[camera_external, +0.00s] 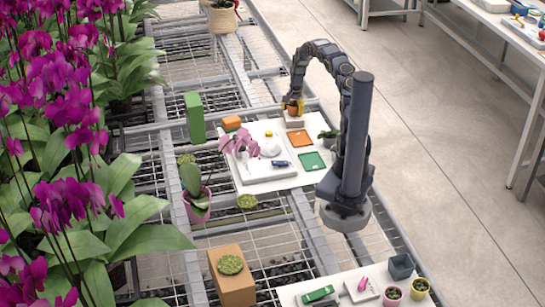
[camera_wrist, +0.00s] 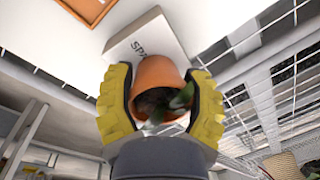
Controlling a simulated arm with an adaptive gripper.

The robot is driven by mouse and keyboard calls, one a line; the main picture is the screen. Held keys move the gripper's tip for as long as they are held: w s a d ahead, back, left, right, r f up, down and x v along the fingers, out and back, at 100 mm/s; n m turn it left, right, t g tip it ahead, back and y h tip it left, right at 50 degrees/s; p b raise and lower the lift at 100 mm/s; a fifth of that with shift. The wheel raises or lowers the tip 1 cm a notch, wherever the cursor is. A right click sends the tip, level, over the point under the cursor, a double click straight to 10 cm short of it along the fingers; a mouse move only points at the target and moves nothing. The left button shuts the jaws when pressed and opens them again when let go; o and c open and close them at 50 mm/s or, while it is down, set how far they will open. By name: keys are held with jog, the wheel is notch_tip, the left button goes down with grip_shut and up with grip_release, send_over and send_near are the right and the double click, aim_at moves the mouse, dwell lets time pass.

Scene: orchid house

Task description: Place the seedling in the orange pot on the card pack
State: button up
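The orange pot (camera_wrist: 157,76) with a small green seedling (camera_wrist: 180,98) is between the yellow fingers of my gripper (camera_wrist: 160,104) in the wrist view. The dark finger pads press on both sides of the pot. In the external view, my gripper (camera_external: 292,106) is at the far end of the white board. The card pack (camera_wrist: 150,38), a pale box with partly hidden lettering, lies right behind the pot in the wrist view. It also shows directly below the gripper in the external view (camera_external: 294,122). I cannot tell whether the pot touches it.
An orange tray (camera_external: 300,138) and a green tray (camera_external: 310,161) lie on the white board (camera_external: 262,186).

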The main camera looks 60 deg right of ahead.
jog(key=o, duration=0.4)
jog(key=shift+r, duration=0.1)
